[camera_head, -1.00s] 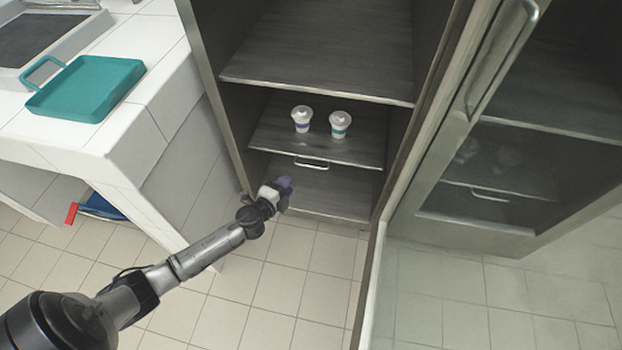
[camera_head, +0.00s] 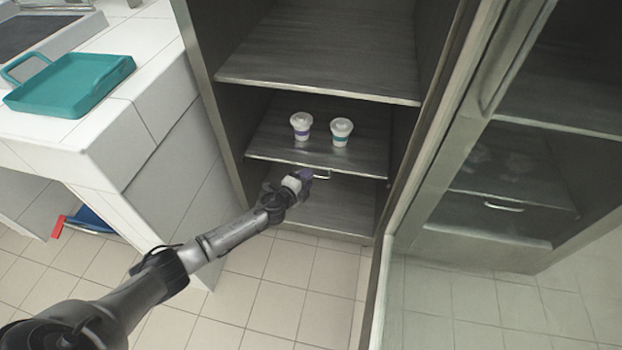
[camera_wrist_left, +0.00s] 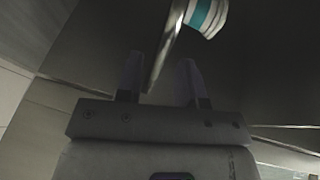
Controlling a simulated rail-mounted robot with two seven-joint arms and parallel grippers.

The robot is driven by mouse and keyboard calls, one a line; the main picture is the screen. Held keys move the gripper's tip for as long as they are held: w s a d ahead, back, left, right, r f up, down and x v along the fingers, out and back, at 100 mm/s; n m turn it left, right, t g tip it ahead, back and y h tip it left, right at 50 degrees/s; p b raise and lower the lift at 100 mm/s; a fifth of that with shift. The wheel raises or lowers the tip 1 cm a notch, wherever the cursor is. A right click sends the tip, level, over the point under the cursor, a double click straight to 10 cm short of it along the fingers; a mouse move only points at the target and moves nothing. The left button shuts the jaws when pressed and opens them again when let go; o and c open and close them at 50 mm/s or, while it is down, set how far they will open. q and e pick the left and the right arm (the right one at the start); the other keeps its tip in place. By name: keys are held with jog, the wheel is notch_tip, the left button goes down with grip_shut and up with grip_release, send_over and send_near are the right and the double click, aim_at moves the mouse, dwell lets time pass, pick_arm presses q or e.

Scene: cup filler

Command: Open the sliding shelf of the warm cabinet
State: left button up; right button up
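The sliding shelf (camera_head: 270,146) is a dark board in the open warm cabinet, pushed in, with a thin silver handle (camera_head: 322,176) on its front edge. Two white cups stand on it, one with a purple band (camera_head: 301,127) and one with a teal band (camera_head: 341,132). My left gripper (camera_head: 305,174) is at the left end of the handle and hides part of it. In the left wrist view its two fingers (camera_wrist_left: 160,80) are spread, with a pale strip (camera_wrist_left: 168,45) between them; I cannot tell whether this is the handle or the shelf edge. My right gripper is not in view.
A fixed-looking upper shelf (camera_head: 330,70) spans the cabinet above the cups. The glass door (camera_head: 480,170) stands open on the right and reflects the interior. A white counter with a teal tray (camera_head: 70,85) is on the left. The tiled floor in front is clear.

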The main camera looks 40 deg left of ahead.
pick_arm(q)
jog(key=shift+w+a+f+b, duration=0.15)
jog(key=shift+w+b, duration=0.1)
jog(key=shift+w, duration=0.45)
jog(key=shift+w+d+f+b, duration=0.1)
jog(key=shift+w+b, duration=0.15)
jog(key=shift+w, duration=0.4)
grip_shut()
